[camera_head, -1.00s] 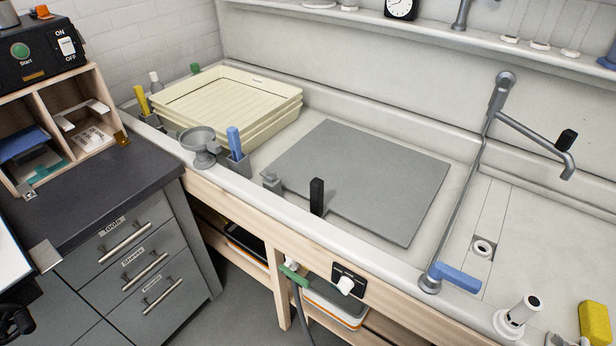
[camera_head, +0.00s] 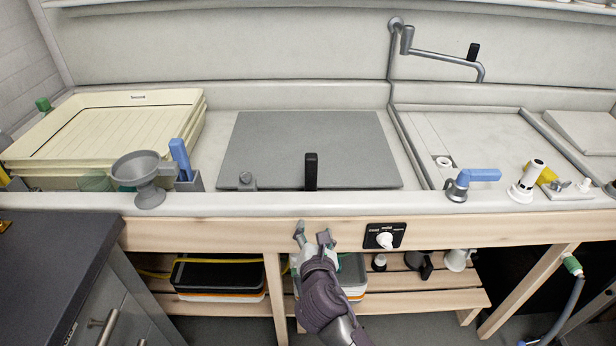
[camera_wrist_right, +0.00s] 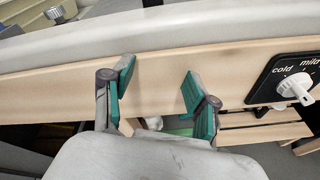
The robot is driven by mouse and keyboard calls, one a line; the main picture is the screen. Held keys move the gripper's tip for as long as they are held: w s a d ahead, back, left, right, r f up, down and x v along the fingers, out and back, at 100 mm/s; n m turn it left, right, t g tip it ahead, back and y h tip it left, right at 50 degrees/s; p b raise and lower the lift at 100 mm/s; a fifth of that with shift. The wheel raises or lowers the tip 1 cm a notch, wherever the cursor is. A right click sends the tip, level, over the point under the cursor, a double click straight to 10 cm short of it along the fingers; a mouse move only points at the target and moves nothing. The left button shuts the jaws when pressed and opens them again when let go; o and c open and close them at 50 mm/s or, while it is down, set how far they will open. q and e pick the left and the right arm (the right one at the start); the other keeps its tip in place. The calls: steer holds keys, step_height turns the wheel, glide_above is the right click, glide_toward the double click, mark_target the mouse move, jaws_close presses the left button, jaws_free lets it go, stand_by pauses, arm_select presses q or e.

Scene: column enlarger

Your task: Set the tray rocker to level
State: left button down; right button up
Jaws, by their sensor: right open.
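The tray rocker appears to be the flat grey plate (camera_head: 300,145) in the sink, with an upright black lever (camera_head: 311,172) at its front edge. I cannot tell whether the plate is exactly level. My right gripper (camera_head: 313,236) is open and empty in front of the sink's wooden rail, below the lever. Its two green-padded fingers (camera_wrist_right: 158,86) are apart in the right wrist view. My left gripper is out of view.
A temperature dial (camera_head: 385,237) is on the wooden rail (camera_head: 200,236), just right of my right gripper. Cream trays (camera_head: 115,130), a grey funnel (camera_head: 146,170) and a blue-handled tap (camera_head: 474,177) stand along the sink. A swing spout (camera_head: 445,59) hangs at the back.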

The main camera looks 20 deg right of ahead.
mark_target(311, 165)
step_height(311, 165, up, 9)
steer(key=w+n+t+h, duration=0.1)
steer(key=n+t, duration=0.2)
steer(key=n, duration=0.2)
steer(key=x, duration=1.4)
steer(key=shift+r, duration=0.15)
jaws_close()
